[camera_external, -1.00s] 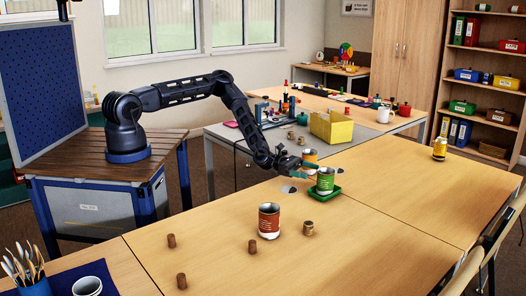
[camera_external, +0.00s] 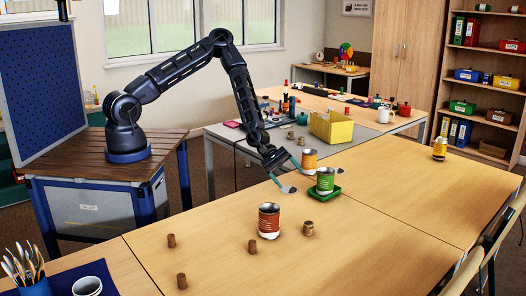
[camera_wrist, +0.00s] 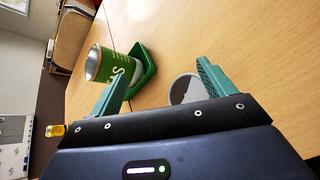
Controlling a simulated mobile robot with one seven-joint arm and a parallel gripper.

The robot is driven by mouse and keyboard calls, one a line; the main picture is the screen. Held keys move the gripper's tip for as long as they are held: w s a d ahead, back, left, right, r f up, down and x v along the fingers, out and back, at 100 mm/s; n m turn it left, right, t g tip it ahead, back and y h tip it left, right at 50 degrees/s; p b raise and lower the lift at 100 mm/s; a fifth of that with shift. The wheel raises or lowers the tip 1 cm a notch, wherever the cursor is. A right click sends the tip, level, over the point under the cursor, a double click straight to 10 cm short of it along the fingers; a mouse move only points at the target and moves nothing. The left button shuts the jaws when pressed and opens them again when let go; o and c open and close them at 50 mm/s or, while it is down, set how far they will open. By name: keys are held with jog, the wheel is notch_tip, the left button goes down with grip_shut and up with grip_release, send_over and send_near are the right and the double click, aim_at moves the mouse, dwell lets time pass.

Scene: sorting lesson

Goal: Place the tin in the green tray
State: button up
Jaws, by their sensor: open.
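A green tin (camera_external: 326,180), open at the top, stands upright in the green tray (camera_external: 334,194) near the middle of the long table. In the wrist view the green tin (camera_wrist: 112,65) and the tray (camera_wrist: 149,80) lie beyond my left finger. My gripper (camera_external: 288,177) is open and empty, just left of the green tin and apart from it. In the wrist view my gripper (camera_wrist: 160,85) has its fingers spread, with only table and a grey disc between them.
An orange tin (camera_external: 309,160) stands just behind the green one. A red tin (camera_external: 269,221) and several brown corks or pegs, one of them (camera_external: 252,247), stand nearer the camera. A yellow tin (camera_external: 440,149) is far right. The table's right half is mostly clear.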

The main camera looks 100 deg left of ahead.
jog(key=s+a+r+m+g+y, duration=0.1)
jog(key=s+a+r+m+y, duration=0.2)
jog(key=s+r, duration=0.45)
jog(key=s+a+r+m+g+y, duration=0.25)
jog(key=s+r+m, duration=0.3)
jog(key=r, duration=0.45)
jog(key=s+a+r+m+g+y, duration=0.1)
jog(key=s+r+m+y, duration=0.35)
jog(key=r, duration=0.45)
jog(key=s+r+m, duration=0.2)
jog(key=s+r, duration=0.3)
jog(key=s, duration=0.4)
jog(key=s+d+r+m+h, duration=0.1)
jog(key=s+r+m, duration=0.1)
jog(key=s+r, duration=0.3)
jog(key=s+d+r+m, duration=0.1)
jog(key=s+r, duration=0.4)
jog(key=s, duration=0.8)
jog(key=shift+s+r+m+h, duration=0.15)
jog(key=shift+r+m+h, duration=0.2)
jog(key=shift+m, duration=0.55)
